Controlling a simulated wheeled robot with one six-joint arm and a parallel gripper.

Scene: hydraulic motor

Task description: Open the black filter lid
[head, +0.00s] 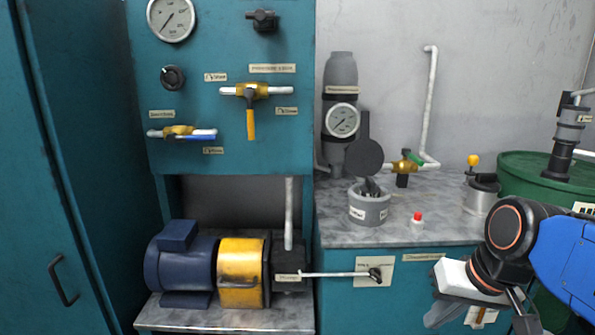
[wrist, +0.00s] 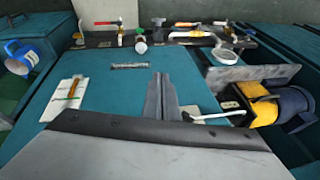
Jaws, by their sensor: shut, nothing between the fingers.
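The black filter lid (head: 365,157) is a dark round disc with a flat handle pointing up. In the head view it stands upright at the back of a grey round filter pot (head: 370,207) on the marble counter. The pot's top looks uncovered, with dark items inside.
A grey cylinder with a gauge (head: 341,120) stands behind the pot. A lever (head: 335,274) sticks out before the cabinet. Counter space right of the pot is partly clear.

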